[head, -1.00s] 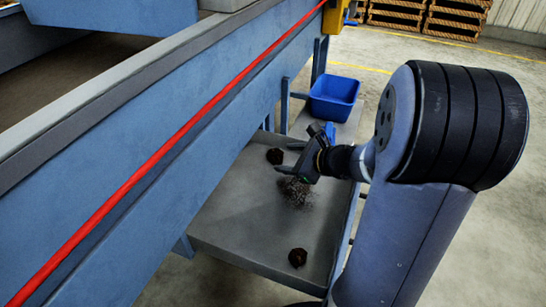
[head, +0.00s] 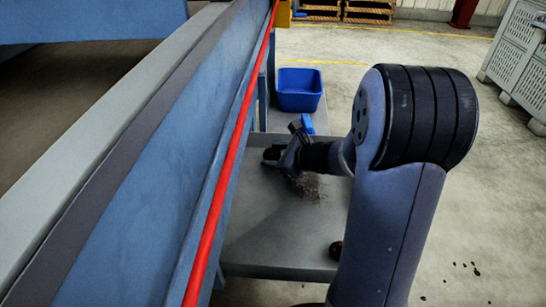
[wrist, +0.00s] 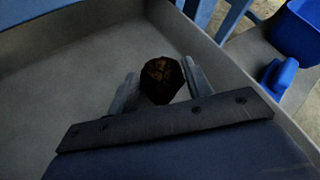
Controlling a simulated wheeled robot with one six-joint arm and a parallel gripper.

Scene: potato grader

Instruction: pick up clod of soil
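A dark brown clod of soil (head: 270,153) lies toward the far end of the grey tray (head: 270,240), partly hidden by my gripper (head: 283,160). In the wrist view the clod (wrist: 162,80) shows between the two fingertips of my gripper (wrist: 160,84). The fingers are apart, one on each side of it. A small gap shows at the left finger; the right finger is very close to the clod or touching it. A second dark clod (head: 336,250) lies near the tray's near right edge, partly hidden by my arm.
A blue bin (head: 299,90) stands beyond the tray, with a small blue object (head: 307,124) in front of it. Loose soil (head: 307,187) lies on the tray. The blue grader frame with a red rail (head: 225,165) runs along the left. Grey crates (head: 520,50) stand far right.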

